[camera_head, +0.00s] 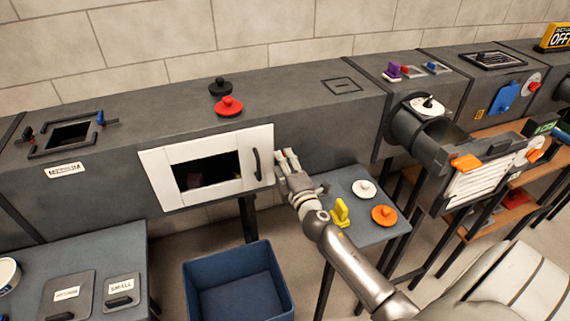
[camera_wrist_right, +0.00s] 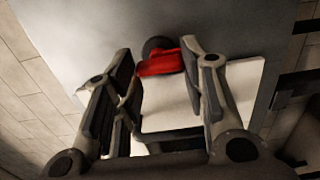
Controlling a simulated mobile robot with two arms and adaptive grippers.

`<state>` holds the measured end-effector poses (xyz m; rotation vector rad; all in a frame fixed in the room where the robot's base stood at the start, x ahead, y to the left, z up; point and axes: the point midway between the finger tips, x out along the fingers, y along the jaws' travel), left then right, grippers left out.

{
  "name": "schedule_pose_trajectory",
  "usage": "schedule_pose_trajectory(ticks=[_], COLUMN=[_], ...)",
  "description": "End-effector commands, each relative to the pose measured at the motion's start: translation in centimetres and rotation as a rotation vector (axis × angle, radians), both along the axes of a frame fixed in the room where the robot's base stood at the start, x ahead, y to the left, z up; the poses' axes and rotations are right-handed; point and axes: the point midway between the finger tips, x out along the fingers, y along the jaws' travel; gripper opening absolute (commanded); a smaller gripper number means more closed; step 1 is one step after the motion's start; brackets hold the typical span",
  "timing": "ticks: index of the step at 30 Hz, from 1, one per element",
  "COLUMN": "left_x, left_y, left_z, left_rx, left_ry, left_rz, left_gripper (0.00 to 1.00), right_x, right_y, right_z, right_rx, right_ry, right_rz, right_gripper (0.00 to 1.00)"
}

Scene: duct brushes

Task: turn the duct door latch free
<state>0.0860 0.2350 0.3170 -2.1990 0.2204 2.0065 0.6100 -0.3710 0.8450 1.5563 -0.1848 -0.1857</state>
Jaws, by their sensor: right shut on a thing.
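The white duct door (camera_head: 211,142) sits on the front of the grey duct, with a dark window and a black upright handle (camera_head: 257,163) near its right side. My right gripper (camera_head: 284,158) is at the door's right edge, beside the handle. It is shut on the door latch, which its fingers hide in the head view. In the right wrist view the fingers (camera_wrist_right: 160,95) stand on both sides of the white door's face (camera_wrist_right: 240,90); the latch cannot be made out there. My left gripper is not in view.
A red knobbed disc (camera_head: 228,106) and a black one (camera_head: 220,87) sit on the duct top. A blue bin (camera_head: 238,253) stands below the door. A side table (camera_head: 345,184) near my right arm holds white, orange and yellow pieces.

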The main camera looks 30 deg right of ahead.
Motion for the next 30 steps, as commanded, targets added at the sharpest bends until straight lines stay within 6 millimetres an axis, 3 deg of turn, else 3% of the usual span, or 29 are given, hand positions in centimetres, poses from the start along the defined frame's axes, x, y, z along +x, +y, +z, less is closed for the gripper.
schedule_pose_trajectory(ticks=[13,14,18,30], left_x=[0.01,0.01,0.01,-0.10], left_y=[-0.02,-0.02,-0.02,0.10], left_z=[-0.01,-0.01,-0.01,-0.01], left_rx=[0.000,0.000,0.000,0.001], left_ry=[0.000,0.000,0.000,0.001], left_rz=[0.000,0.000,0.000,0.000], left_gripper=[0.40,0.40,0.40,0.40], right_x=[-0.05,-0.04,-0.03,-0.44], right_y=[0.06,0.07,0.06,0.13], right_z=[-0.18,-0.18,-0.14,-0.11], right_rx=[-0.010,-0.010,-0.009,-0.007], right_ry=[0.005,0.005,0.004,0.004], right_rz=[0.001,0.001,0.001,0.000], right_gripper=[0.15,0.43,0.61,0.61])
